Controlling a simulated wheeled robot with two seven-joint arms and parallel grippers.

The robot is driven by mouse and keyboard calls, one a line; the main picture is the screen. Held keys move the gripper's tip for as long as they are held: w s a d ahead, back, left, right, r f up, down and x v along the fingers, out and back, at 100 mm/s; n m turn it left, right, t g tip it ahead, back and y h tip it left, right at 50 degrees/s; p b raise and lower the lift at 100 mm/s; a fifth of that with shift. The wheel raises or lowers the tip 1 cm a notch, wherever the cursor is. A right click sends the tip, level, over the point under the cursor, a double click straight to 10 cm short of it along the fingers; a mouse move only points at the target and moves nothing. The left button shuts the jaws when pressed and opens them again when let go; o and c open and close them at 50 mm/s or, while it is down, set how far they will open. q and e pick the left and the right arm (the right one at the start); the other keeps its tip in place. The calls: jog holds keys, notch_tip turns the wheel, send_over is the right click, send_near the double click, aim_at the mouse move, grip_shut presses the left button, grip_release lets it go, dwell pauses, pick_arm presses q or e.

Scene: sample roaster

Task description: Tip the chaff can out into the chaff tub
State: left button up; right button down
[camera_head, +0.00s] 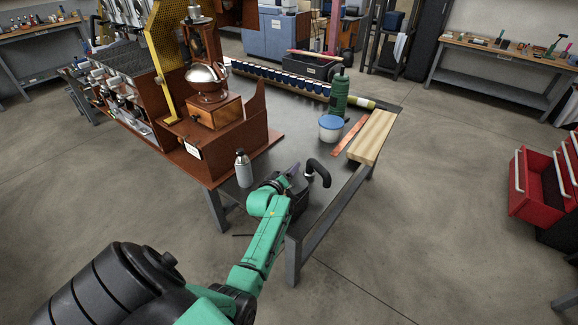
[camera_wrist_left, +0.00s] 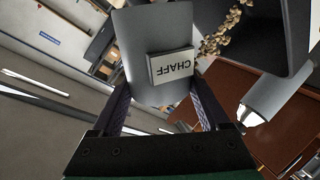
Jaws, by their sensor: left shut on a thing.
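The chaff can (camera_wrist_left: 138,38) is a grey can with a white label that reads CHAFF upside down. My left gripper (camera_wrist_left: 160,95) is shut on it, one finger on each side. The can is tipped, and pale brown chaff (camera_wrist_left: 220,32) spills from its side toward a dark tub (camera_wrist_left: 265,48) at the upper right of the left wrist view. In the head view my left gripper (camera_head: 288,178) is over the near end of the dark table, by the black tub (camera_head: 299,203). The arm hides much of the tub, and the can is hard to make out there. My right gripper is not in view.
A grey bottle (camera_head: 243,170) stands left of the gripper, and a black curved handle (camera_head: 319,172) rises on the right. The brown roaster (camera_head: 213,112) is left.

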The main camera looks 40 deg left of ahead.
pick_arm(q)
jog(key=f+n+h, duration=0.1)
jog(key=a+n+b, duration=0.1)
jog(key=f+n+h+b, duration=0.1)
jog(key=shift+a+f+n+g+h, duration=0.3)
jog(key=shift+f+n, duration=0.05)
jog(key=shift+n, duration=0.05)
jog(key=shift+a+f+n+h+b, duration=0.25)
jog(key=shift+f+n+h+b, duration=0.2)
jog(key=shift+n+b, duration=0.3)
jog(key=n+h+b, duration=0.1)
jog(key=a+n+h+b, duration=0.1)
jog(key=n, duration=0.1)
jog(key=n+h+b, duration=0.1)
jog(key=shift+a+f, duration=0.25)
jog(key=shift+f, duration=0.1)
notch_tip(320, 180, up, 3)
jog(key=p, duration=0.2)
jog(key=shift+p, duration=0.35)
